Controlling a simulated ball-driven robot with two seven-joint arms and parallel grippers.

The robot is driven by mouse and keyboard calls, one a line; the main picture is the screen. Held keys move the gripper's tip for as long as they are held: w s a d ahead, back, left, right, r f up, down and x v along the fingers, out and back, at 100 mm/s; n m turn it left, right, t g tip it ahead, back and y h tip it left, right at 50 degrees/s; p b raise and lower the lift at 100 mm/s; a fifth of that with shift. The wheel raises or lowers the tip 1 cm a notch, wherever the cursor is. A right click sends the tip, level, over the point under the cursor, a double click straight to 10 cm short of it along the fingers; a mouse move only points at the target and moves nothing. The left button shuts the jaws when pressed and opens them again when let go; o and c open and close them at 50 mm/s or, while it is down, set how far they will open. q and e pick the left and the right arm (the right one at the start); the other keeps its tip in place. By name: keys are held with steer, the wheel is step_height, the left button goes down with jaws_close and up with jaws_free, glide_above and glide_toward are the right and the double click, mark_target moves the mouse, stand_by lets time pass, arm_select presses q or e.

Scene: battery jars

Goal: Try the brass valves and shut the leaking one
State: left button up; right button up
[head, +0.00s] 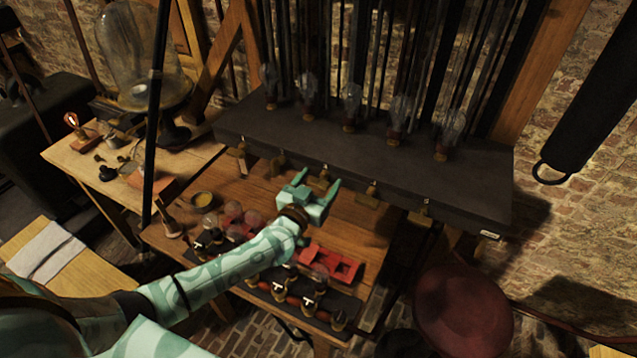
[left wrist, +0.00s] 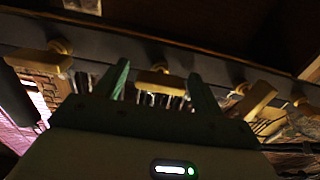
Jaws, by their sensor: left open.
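Several brass valves hang in a row along the front edge of the dark shelf (head: 380,165). In the head view they include the far left valve (head: 242,149), one near the gripper (head: 319,182), one right of it (head: 368,194) and the far right valve (head: 419,215). My left gripper (head: 317,179) is open just below the shelf edge. In the left wrist view, a brass valve (left wrist: 158,80) appears between the open fingers; contact cannot be told. Other valves lie left (left wrist: 40,58) and right (left wrist: 253,98). No leak is discernible. My right gripper is not in view.
Several glass bulbs (head: 350,108) stand on the shelf. A large bell jar (head: 135,60) stands left.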

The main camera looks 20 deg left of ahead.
arm_select(q)
steer(key=c, duration=1)
